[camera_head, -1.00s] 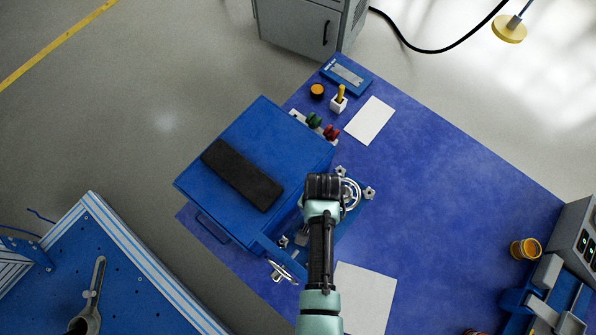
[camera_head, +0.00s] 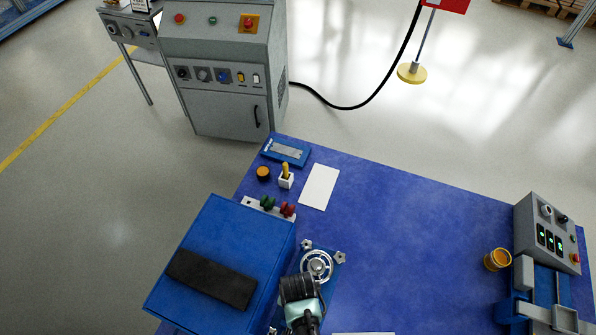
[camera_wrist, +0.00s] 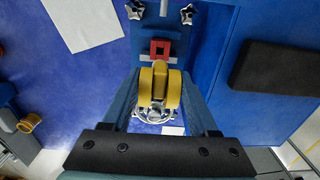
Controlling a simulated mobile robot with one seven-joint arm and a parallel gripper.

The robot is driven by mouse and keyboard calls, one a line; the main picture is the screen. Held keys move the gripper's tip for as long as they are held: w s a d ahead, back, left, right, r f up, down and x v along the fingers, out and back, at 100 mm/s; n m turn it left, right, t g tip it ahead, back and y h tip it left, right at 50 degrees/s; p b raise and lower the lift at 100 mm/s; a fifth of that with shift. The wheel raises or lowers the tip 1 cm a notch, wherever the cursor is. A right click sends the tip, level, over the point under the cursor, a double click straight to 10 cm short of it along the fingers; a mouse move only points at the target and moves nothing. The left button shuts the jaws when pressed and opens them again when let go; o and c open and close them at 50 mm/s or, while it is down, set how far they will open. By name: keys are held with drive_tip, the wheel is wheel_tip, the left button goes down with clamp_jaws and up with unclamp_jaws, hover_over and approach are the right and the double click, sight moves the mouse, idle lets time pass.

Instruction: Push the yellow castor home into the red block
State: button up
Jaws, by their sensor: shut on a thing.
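The yellow castor (camera_wrist: 160,88) is between the two fingers of my gripper (camera_wrist: 160,94) in the wrist view, which is shut on it. Its pale stem end points up the picture, at the red block (camera_wrist: 160,48). The red block is a small square frame with a dark opening, on a blue fixture. The stem end appears just below the block; I cannot tell whether they touch. In the head view my gripper (camera_head: 300,288) is over the blue fixture, right of the dark pad, and hides the castor and the block.
A blue box with a black pad (camera_head: 210,279) stands left of my gripper. Star knobs (camera_head: 340,257) and a round silver wheel (camera_head: 317,266) lie close by. Red and green knobs, a white card (camera_head: 319,187) and a yellow cup (camera_head: 497,259) are farther off. The mat's middle is clear.

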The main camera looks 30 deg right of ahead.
drive_tip(key=shift+f+b, duration=1.8)
drive_tip(key=shift+f, duration=0.65)
drive_tip(key=shift+f+b, duration=1.05)
drive_tip(key=shift+f, duration=0.65)
drive_tip(key=o, duration=1.3)
drive_tip(key=shift+o, duration=0.2)
drive_tip(key=shift+r, duration=0.1)
wheel_tip(320, 180, up, 13)
drive_tip(key=shift+f+p, duration=0.1)
drive_tip(key=shift+p, duration=0.85)
